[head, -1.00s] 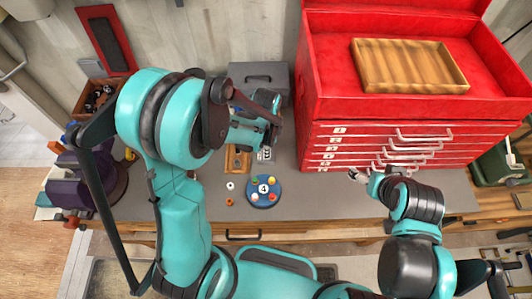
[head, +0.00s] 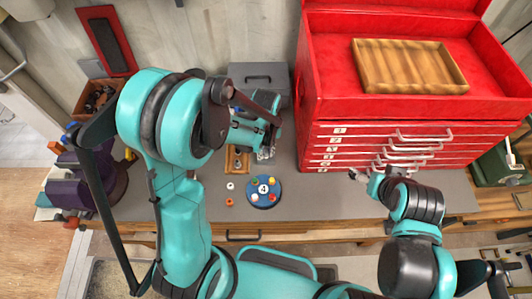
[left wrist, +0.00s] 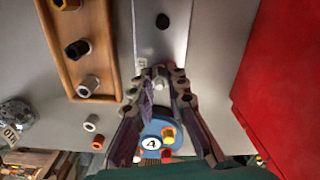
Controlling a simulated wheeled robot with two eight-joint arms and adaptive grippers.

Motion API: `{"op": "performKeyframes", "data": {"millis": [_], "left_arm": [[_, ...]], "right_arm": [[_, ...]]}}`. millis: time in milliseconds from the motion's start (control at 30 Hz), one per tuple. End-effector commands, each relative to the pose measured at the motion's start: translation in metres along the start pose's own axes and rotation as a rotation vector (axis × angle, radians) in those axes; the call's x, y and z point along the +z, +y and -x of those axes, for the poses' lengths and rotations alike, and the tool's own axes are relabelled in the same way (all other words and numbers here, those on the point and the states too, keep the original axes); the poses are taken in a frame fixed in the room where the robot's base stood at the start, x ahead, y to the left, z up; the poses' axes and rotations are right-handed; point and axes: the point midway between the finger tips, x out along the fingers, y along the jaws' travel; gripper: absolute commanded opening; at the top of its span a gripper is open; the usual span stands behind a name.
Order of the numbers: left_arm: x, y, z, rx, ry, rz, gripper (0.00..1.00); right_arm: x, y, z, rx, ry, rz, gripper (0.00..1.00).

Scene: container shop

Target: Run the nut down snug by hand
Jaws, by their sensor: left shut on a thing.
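My left gripper (left wrist: 161,80) is shut on a small pale nut (left wrist: 158,84), seen between its fingertips in the left wrist view. The nut is over the near end of a grey metal plate (left wrist: 178,42), which has a dark round hole or stud further along. The fingers hide whether the nut sits on a bolt. In the head view my left gripper (head: 266,150) points down beside the wooden tray (head: 231,166), partly hidden by its own arm. My right gripper (head: 358,176) is in front of the red chest, away from the plate; its jaws are too small to read.
The wooden tray (left wrist: 108,55) holds several nuts. A white ring (head: 230,186) and an orange ring (head: 229,202) lie loose. A blue disc (head: 252,199) marked 4 carries coloured pieces. The red tool chest (head: 310,120) bounds the right; a grey box (head: 258,73) stands behind.

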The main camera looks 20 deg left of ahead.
Motion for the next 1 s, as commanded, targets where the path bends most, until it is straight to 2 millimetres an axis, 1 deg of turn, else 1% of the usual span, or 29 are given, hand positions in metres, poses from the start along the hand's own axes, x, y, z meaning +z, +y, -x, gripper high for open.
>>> {"op": "performKeyframes", "data": {"millis": [67, 200, 233, 300, 500, 533, 567, 833, 867, 900, 1000], "left_arm": [[0.0, 0.0, -0.0001, 0.0, 0.0, -0.038, 0.0], [0.0, 0.0, -0.0001, 0.0, 0.0, -0.04, 0.0], [0.0, 0.0, -0.0001, 0.0, 0.0, -0.04, 0.22], [0.0001, 0.0, -0.0001, 0.0, 0.0, -0.039, 0.38], [0.0, 0.0, -0.0001, 0.0, 0.0, -0.038, 0.38], [0.0, 0.0, -0.0001, 0.0, 0.0, -0.038, 0.35], [0.0, 0.0, -0.0001, 0.0, 0.0, -0.038, 0.28], [0.0, 0.0, 0.0, 0.0, 0.0, -0.032, 0.27], [0.0, 0.0, 0.0, 0.0, 0.0, -0.013, 0.27], [0.0, 0.0, 0.0, 0.0, 0.0, 0.041, 0.27], [0.0, 0.0, 0.0, 0.0, 0.0, 0.242, 0.27]], "right_arm": [[0.0, 0.0, 0.0, 0.0, 0.0, 0.0, 0.82], [0.0, 0.0, 0.0, 0.0, 0.0, 0.0, 0.82], [0.0, 0.0, 0.0, 0.0, 0.0, 0.0, 0.82], [0.0, 0.0, 0.0, 0.0, 0.0, 0.0, 0.82], [0.0, 0.0, 0.0, 0.0, 0.0, 0.0, 0.82], [0.0, 0.0, 0.0, 0.0, 0.0, 0.0, 0.82], [0.0, 0.0, 0.0, 0.0, 0.0, 0.0, 0.82], [0.0, 0.0, 0.0, 0.0, 0.0, 0.0, 0.82], [0.0, 0.0, 0.0, 0.0, 0.0, 0.0, 0.82], [0.0, 0.0, 0.0, 0.0, 0.0, 0.0, 0.82], [0.0, 0.0, 0.0, 0.0, 0.0, 0.0, 0.82]]}}
